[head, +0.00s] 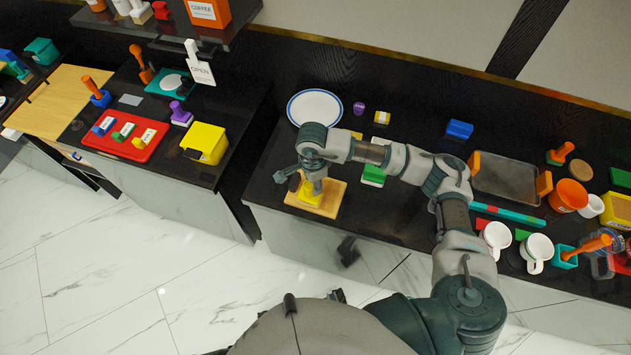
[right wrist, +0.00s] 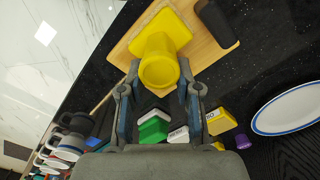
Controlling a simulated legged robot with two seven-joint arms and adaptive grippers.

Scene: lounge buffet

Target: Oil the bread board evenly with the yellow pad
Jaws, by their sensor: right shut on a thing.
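The wooden bread board (head: 330,207) lies flat on the black counter, near its front edge. The yellow pad (head: 311,196) is on the board, with its square base toward the board's middle. In the right wrist view the pad (right wrist: 178,30) shows with its round yellow handle toward me, over the board (right wrist: 205,52). My right gripper (right wrist: 158,80) is shut on the handle, one finger on each side. In the head view my right gripper (head: 314,182) points down over the board and hides part of the pad. My left gripper is not in view.
A dark rounded object (right wrist: 216,24) overlaps the board's edge. A white plate with a blue rim (head: 315,108) lies behind the board. A green and white block (head: 373,175) stands right of it. A metal tray (head: 507,182) and mugs are further right. A gap separates the left counter.

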